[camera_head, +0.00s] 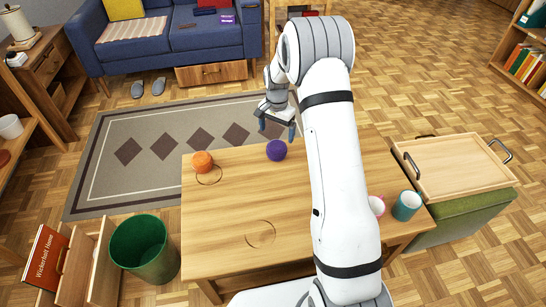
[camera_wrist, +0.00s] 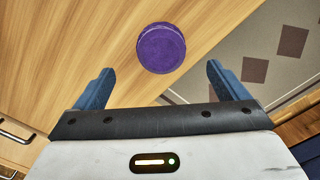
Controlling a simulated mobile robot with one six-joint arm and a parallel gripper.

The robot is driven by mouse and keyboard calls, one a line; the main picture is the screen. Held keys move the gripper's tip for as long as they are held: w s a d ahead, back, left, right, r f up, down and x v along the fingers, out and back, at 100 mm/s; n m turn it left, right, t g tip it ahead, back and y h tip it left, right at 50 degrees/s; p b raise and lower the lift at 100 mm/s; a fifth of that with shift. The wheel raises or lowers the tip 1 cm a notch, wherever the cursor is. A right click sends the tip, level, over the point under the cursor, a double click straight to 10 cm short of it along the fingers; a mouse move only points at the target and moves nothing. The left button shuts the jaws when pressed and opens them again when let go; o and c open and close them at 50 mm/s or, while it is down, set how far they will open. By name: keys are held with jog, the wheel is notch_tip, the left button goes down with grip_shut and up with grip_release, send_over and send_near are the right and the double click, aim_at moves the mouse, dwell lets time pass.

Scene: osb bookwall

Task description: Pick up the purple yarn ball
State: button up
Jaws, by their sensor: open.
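The purple yarn ball (camera_head: 276,150) sits on the wooden table (camera_head: 220,231) near its far edge. In the wrist view the purple yarn ball (camera_wrist: 161,48) lies ahead of my fingers, roughly centred between their lines, with nothing touching it. My gripper (camera_head: 278,127) is above the far edge of the table, just beyond the ball in the head view. Its two blue fingers are spread wide and empty, and they also show in the wrist view (camera_wrist: 160,85).
An orange ball (camera_head: 202,163) sits to the left on the table. A wooden tray (camera_head: 452,165) rests on a green ottoman (camera_head: 470,212). A green bin (camera_head: 144,249) stands left of the table.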

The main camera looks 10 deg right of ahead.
aim_at(277, 145)
jog(key=f+b, duration=0.1)
jog(key=f, duration=0.1)
jog(key=f+b, duration=0.1)
jog(key=f, duration=0.2)
jog(key=f+b, duration=0.1)
jog(key=f, duration=0.2)
jog(key=shift+w+d, duration=0.1)
jog(key=shift+w, duration=0.2)
jog(key=shift+r, duration=0.1)
jog(key=shift+c, duration=0.2)
jog(key=c, duration=1)
